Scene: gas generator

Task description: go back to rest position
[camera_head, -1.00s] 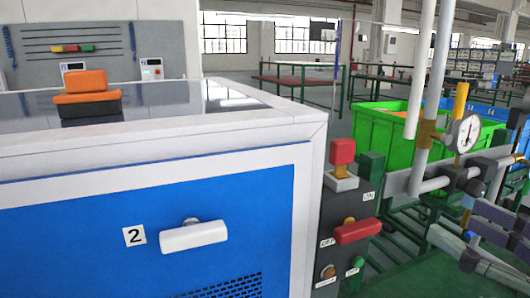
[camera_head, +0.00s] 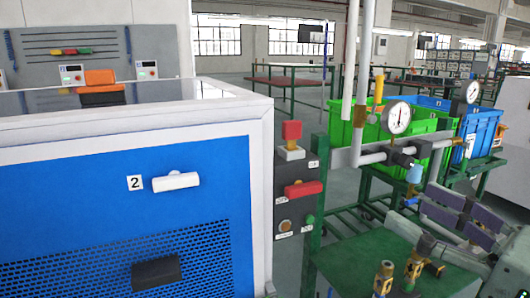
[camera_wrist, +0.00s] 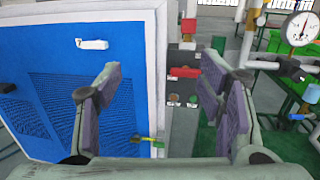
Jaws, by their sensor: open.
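My gripper (camera_wrist: 165,105) is open and empty in the wrist view, its two purple-padded fingers spread apart. Between the fingers, beyond them, stands the grey control panel with a red lever (camera_wrist: 184,72). In the head view my gripper (camera_head: 458,215) is at the lower right, apart from the panel and over the green bench side. The control panel (camera_head: 284,244) carries a red block switch (camera_head: 291,130) on top and a red lever handle (camera_head: 303,188) in the middle.
A blue cabinet (camera_head: 80,215) with a white handle (camera_head: 176,181) fills the left. White pipes with a pressure gauge (camera_head: 398,118) stand right of the panel. Green (camera_head: 340,125) and blue (camera_head: 480,128) crates stand behind. A green table (camera_head: 360,260) holds brass valve fittings (camera_head: 383,277).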

